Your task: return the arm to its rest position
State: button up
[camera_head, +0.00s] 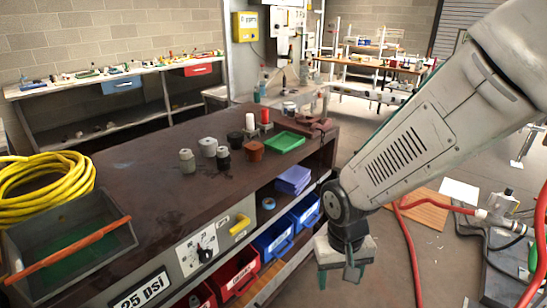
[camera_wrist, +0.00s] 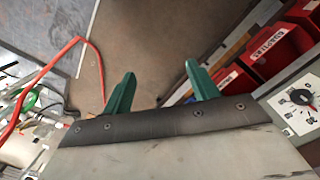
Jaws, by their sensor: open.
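My arm comes in from the right in the head view, with its light grey link angled down to the left. My gripper (camera_head: 343,270) hangs beside the right side of the dark workbench (camera_head: 130,170), below the level of its top. In the wrist view my gripper (camera_wrist: 160,92) shows two green fingers spread apart. Nothing is between them, and the dull floor lies beyond. The red bins (camera_wrist: 272,45) on the bench's lower shelf are to the right of the fingers in the wrist view.
Jars and a green tray (camera_head: 285,142) stand on the bench top. Blue bins (camera_head: 273,242) sit on its shelf near my gripper. A red hose (camera_head: 408,250) runs over the floor at right. Yellow hose (camera_head: 45,180) and a grey box (camera_head: 70,245) are at left.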

jog(key=s+d+r, duration=0.4)
jog(key=r, duration=0.2)
jog(key=s+d+r+t, duration=0.1)
jog(key=s+d+r, duration=0.3)
jog(key=r, duration=0.3)
jog(key=s+d+r+m+t, duration=0.1)
jog(key=s+d+r, duration=0.3)
jog(key=r, duration=0.2)
jog(key=shift+s+d+r+y, duration=0.25)
jog(key=shift+d+r+y, duration=0.05)
